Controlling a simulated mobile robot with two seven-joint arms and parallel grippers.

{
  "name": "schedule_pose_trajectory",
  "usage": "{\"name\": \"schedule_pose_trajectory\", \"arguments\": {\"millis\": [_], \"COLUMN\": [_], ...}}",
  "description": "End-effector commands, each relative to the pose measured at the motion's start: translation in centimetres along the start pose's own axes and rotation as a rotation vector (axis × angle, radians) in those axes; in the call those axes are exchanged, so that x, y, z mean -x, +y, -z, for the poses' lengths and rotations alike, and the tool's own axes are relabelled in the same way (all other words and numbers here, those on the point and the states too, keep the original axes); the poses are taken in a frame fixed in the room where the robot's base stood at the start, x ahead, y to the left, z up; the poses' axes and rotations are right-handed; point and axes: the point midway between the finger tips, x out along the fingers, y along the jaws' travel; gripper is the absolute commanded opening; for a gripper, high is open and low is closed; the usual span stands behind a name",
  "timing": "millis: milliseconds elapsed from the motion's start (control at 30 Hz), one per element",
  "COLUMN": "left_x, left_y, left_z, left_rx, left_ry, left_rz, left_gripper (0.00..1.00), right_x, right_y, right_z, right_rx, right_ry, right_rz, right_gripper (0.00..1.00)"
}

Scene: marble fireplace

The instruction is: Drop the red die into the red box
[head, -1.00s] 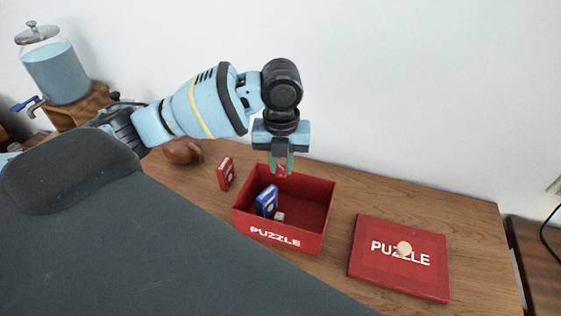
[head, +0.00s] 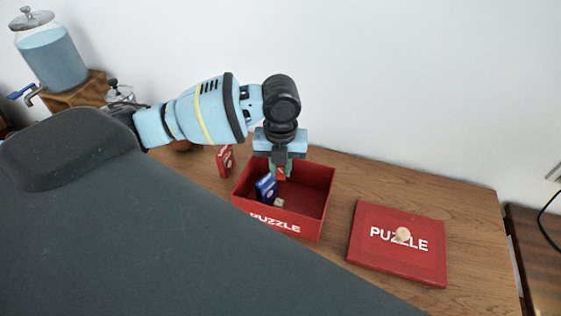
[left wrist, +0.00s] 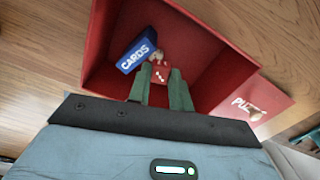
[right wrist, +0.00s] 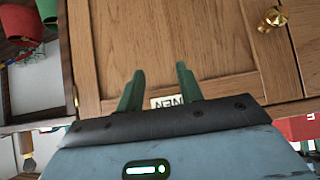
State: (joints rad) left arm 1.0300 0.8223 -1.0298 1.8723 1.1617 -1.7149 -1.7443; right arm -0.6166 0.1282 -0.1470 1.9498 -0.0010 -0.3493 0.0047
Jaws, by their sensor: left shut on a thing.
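The red die (left wrist: 160,74) is between the green fingertips of my left gripper (left wrist: 160,80), which is shut on it. In the head view the left gripper (head: 281,171) points down over the open red box (head: 313,218), and the red die (head: 281,173) shows at its fingertips, at about the height of the box's rim. The red box also shows in the left wrist view (left wrist: 215,75), below and around the fingers. My right gripper (right wrist: 158,88) shows in the right wrist view with its fingers apart and nothing between them.
A blue card pack (head: 265,187) and a pale die (head: 279,202) are inside the box. A red card pack (head: 225,160) stands left of it. The red lid (head: 390,262) lies at the right with a round wooden piece (head: 403,235) on it. A drink dispenser (head: 53,58) stands far left.

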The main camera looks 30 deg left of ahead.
Motion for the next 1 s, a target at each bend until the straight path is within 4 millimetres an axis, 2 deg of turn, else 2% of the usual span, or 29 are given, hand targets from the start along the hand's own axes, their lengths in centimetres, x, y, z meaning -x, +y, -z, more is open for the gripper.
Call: {"name": "schedule_pose_trajectory", "arguments": {"millis": [167, 200, 367, 733, 1000], "left_x": [0.0, 0.0, 0.0, 0.6, 4.6], "left_y": [0.0, 0.0, 0.0, 0.0, -0.1], "left_z": [0.0, 0.0, 0.0, 0.0, -0.1], "left_rx": [0.000, 0.000, 0.000, -0.001, 0.000], "left_ry": [0.000, 0.000, 0.000, -0.001, -0.003], "left_rz": [0.000, 0.000, 0.000, 0.000, 0.003], "left_gripper": [0.00, 0.24, 0.45, 0.46, 0.46], "right_x": [0.0, 0.0, 0.0, 0.0, 0.0], "right_y": [0.0, 0.0, 0.0, -0.1, -0.1], "right_z": [0.0, 0.0, 0.0, -0.1, -0.4], "right_rx": [0.000, 0.000, 0.000, -0.001, -0.002], "right_ry": [0.000, 0.000, 0.000, -0.002, -0.008], "right_rz": [0.000, 0.000, 0.000, 0.001, 0.002], "right_gripper": [0.36, 0.36, 0.36, 0.36, 0.36]}}
